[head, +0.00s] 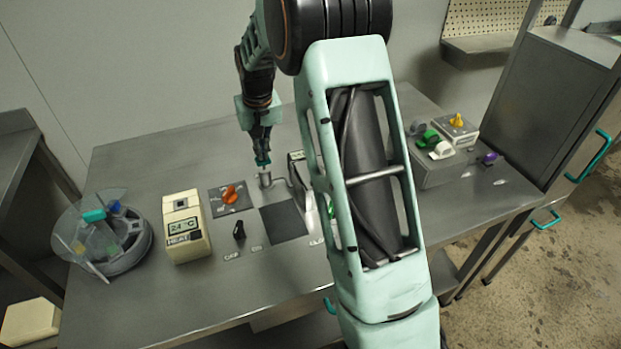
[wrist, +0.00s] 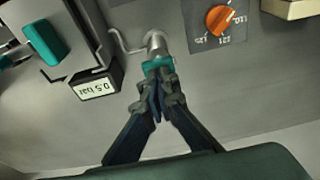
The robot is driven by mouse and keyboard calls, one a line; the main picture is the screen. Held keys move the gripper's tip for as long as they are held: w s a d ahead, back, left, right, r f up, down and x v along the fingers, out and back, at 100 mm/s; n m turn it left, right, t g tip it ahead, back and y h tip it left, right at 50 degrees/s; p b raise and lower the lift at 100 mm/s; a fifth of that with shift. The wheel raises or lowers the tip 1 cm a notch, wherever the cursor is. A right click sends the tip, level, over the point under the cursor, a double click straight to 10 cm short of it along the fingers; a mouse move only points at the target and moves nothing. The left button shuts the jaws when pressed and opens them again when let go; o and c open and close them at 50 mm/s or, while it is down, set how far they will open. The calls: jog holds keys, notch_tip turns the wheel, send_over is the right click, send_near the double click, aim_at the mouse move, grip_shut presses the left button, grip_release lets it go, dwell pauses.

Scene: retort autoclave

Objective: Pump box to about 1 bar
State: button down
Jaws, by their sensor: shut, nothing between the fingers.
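My gripper (wrist: 158,68) is shut and empty, pointing down with its teal fingertips at the metal pump post (wrist: 155,42). The tips look to be over or touching the post's top; I cannot tell which. In the head view my gripper (head: 262,161) is just above the same post (head: 265,180). A thin bent pipe runs from the post toward a grey metal box (wrist: 75,20) with a teal handle (wrist: 45,42). Its small display (wrist: 95,88) reads 0.5 bar. In the head view my arm hides most of this box.
An orange knob (head: 230,194) on a dial plate, a black knob (head: 239,230) and a cream heater unit (head: 186,226) reading 24 °C stand left of the post. A round vessel with a clear lid (head: 90,225) is at far left. A grey block (head: 440,172) with coloured knobs is at right.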

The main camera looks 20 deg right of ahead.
jog(key=shift+f+b, duration=0.65)
jog(key=shift+f, duration=0.35)
jog(key=shift+r, duration=0.2)
jog(key=shift+r+p, duration=0.7)
jog(key=shift+r, duration=0.1)
jog(key=shift+f, duration=0.3)
jog(key=shift+r, duration=0.3)
dwell(0.3)
dwell(0.5)
jog(key=shift+r+p, duration=2.2)
jog(key=shift+r, duration=0.9)
